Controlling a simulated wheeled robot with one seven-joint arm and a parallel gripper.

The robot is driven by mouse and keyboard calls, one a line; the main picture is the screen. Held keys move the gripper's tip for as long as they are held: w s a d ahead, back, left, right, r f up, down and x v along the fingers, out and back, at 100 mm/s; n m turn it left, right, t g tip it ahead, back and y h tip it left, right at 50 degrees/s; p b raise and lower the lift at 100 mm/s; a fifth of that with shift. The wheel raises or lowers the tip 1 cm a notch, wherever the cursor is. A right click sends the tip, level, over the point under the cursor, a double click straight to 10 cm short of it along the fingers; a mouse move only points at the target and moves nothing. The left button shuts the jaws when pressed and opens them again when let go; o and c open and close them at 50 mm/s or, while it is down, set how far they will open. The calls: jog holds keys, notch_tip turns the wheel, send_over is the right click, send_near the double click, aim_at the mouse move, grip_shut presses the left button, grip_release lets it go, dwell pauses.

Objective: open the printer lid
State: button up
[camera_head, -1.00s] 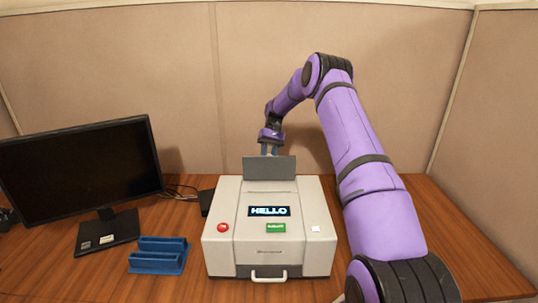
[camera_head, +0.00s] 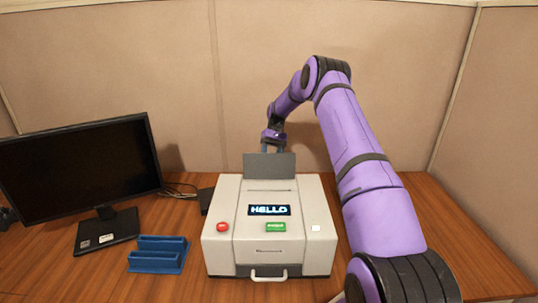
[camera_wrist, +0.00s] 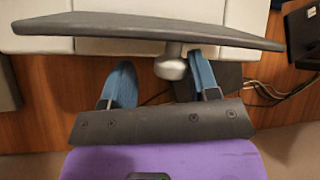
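The white printer (camera_head: 308,248) stands on the desk, with a red button, a "HELLO" display, a green button and a front handle (camera_head: 269,274). A dark grey flat panel (camera_head: 269,166) stands up at its back edge. My gripper (camera_head: 272,148) is behind the top of this panel, its fingertips partly hidden by it. In the wrist view, my gripper (camera_wrist: 155,72) has its two blue fingers apart. The panel (camera_wrist: 150,27) crosses in front of them, and a round metal knob (camera_wrist: 172,63) under it sits between the fingers, with no clear contact.
A black monitor (camera_head: 80,167) stands at the left. A blue slotted holder (camera_head: 158,255) lies between it and the printer. Dark cables and a small black box (camera_head: 206,201) are behind left. Beige partition walls (camera_head: 390,90) enclose the desk; bare wood (camera_head: 455,225) is at right.

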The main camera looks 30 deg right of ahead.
jog(key=shift+w+a+r, duration=0.1)
jog(key=shift+a+r, duration=0.05)
jog(key=shift+r, duration=0.1)
jog(key=v, duration=1)
jog(key=shift+d+r, duration=0.2)
jog(key=shift+w, duration=0.15)
